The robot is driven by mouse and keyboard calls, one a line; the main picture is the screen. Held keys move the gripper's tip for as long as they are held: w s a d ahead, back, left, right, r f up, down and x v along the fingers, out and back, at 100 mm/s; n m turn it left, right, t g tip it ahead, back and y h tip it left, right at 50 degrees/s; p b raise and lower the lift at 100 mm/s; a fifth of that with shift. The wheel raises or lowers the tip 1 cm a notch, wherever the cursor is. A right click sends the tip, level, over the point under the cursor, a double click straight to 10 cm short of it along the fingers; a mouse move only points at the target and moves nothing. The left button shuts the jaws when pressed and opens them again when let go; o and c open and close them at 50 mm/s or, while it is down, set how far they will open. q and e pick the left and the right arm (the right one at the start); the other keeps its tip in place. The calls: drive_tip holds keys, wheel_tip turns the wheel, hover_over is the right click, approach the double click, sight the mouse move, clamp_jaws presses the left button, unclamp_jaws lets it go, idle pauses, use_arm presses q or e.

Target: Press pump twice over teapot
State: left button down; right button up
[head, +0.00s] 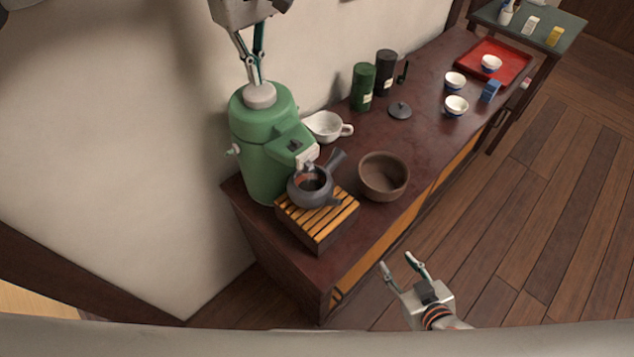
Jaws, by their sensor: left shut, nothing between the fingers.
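A green pump pot (262,150) stands at the near left end of the dark cabinet, with a pale round pump button (260,95) on its top. My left gripper (255,82) is shut and empty, its fingertips right at the button; whether the button is pressed down I cannot tell. A dark teapot (298,196) with a side handle sits under the pot's spout (307,157), on a slatted wooden stand (318,222). Its top is open and shows a reddish brown inside. My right gripper (396,260) is open and empty, over the floor in front of the cabinet.
A brown bowl (383,177) and a white spouted cup (325,126) stand close to the teapot. Green (363,86) and black (385,72) canisters, a dark lid (400,110), small cups (456,105) and a red tray (513,66) lie farther back. The wall is close behind the pot.

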use_arm(q)
wheel_tip(320, 180, up, 6)
drive_tip(key=shift+f, duration=0.1)
idle(0.5)
idle(0.4)
